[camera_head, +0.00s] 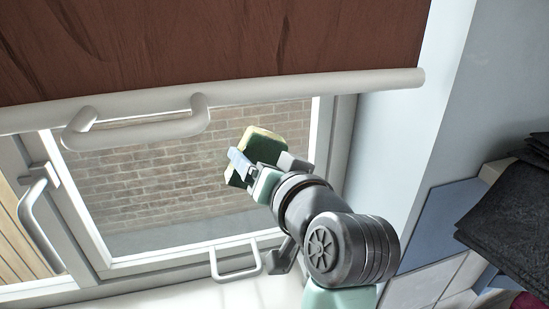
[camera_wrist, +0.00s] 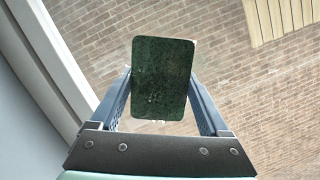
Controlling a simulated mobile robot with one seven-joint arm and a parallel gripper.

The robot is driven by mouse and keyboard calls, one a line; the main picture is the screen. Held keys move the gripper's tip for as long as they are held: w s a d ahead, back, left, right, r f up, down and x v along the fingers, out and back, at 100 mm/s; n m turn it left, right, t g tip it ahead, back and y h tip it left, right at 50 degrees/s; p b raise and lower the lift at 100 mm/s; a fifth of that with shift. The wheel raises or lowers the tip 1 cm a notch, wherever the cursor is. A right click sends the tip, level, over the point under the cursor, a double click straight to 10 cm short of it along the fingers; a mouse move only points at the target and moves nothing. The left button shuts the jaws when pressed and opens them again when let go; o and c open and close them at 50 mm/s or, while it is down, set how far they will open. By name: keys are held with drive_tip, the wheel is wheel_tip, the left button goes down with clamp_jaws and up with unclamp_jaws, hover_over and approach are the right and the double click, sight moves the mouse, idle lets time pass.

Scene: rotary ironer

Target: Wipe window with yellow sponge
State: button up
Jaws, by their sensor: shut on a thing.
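The sponge (camera_head: 266,147) is yellow with a dark green face and sits in my gripper (camera_head: 252,167) in front of the window pane. In the wrist view the green face of the sponge (camera_wrist: 164,78) stands between the two fingers of my gripper (camera_wrist: 162,100), which are shut on it. The window (camera_head: 150,185) has a pale frame, and a brick wall shows through its glass. I cannot tell whether the sponge touches the glass.
A brown blind (camera_head: 200,40) with a pale bottom bar and handle (camera_head: 135,130) covers the upper window. A white handle (camera_head: 38,220) is on the left frame, another (camera_head: 235,262) at the bottom. Dark folded cloths (camera_head: 510,215) lie at right beside the side wall (camera_head: 400,150).

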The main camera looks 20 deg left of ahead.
sight(193, 166)
drive_tip(key=shift+s+a+p, duration=0.25)
drive_tip(key=shift+s+a, duration=0.7)
drive_tip(key=shift+a, duration=0.3)
drive_tip(key=shift+s+a+p, duration=0.3)
drive_tip(key=shift+s+a, duration=0.6)
drive_tip(key=shift+a, duration=0.4)
drive_tip(key=shift+s+a+p, duration=0.25)
drive_tip(key=shift+s+a, duration=0.7)
drive_tip(key=shift+a, duration=0.3)
drive_tip(key=shift+r, duration=0.1)
drive_tip(key=shift+w+d+p, duration=0.15)
drive_tip(key=shift+w+d, duration=1.05)
drive_tip(key=shift+d, duration=0.45)
drive_tip(key=shift+w+d+p, duration=0.1)
drive_tip(key=shift+w+d, duration=1.1)
drive_tip(key=shift+d, duration=0.45)
drive_tip(key=shift+w+d+p, duration=0.15)
drive_tip(key=shift+w+d, duration=1.05)
drive_tip(key=shift+d, duration=0.45)
